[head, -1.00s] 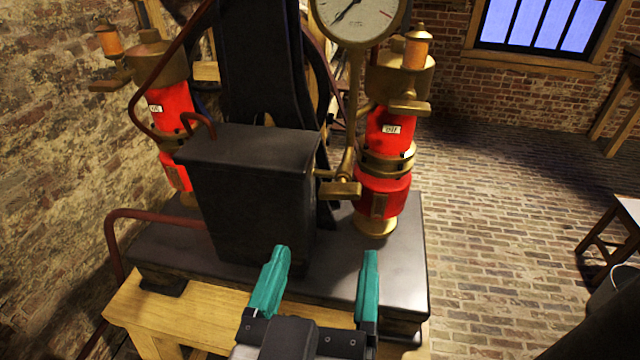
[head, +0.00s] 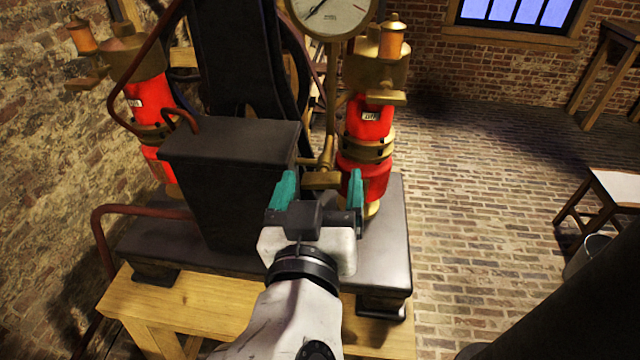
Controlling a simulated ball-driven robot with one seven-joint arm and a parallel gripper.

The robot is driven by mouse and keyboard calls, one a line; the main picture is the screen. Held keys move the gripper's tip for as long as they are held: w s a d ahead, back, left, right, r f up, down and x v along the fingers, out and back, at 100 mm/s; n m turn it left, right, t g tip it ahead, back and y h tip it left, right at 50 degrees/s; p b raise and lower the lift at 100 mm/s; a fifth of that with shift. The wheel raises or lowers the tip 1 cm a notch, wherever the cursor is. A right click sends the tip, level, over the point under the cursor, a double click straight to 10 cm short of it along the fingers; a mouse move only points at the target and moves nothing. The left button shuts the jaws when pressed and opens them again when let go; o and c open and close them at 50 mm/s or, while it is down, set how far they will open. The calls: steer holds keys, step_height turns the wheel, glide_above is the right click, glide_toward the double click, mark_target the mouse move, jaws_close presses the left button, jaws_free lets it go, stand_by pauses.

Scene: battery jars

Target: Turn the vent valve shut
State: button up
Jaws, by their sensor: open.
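A brass valve with a flat, bar-like handle (head: 321,180) sits at the foot of the gauge pipe, just right of the black box (head: 225,185). The handle lies roughly level across the picture. My gripper (head: 319,187), with teal fingers, is open. Its two fingertips appear on either side of the handle in the head view, and nothing is seen gripped. I cannot tell whether the fingers touch the handle or are still short of it. My gripper's body hides what lies just below the handle.
A round gauge (head: 332,12) stands above the valve. A red and brass cylinder (head: 370,125) is close on the right, another (head: 148,100) at the left. A dark red pipe (head: 140,210) curves at left. The dark base plate (head: 392,250) rests on a wooden bench (head: 190,305).

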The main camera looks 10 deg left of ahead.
steer(key=c, duration=1)
steer(key=shift+c, duration=0.2)
steer(key=shift+f+b, duration=0.1)
steer(key=shift+b, duration=0.45)
steer(key=m+b, duration=0.2)
steer(key=shift+b, duration=0.35)
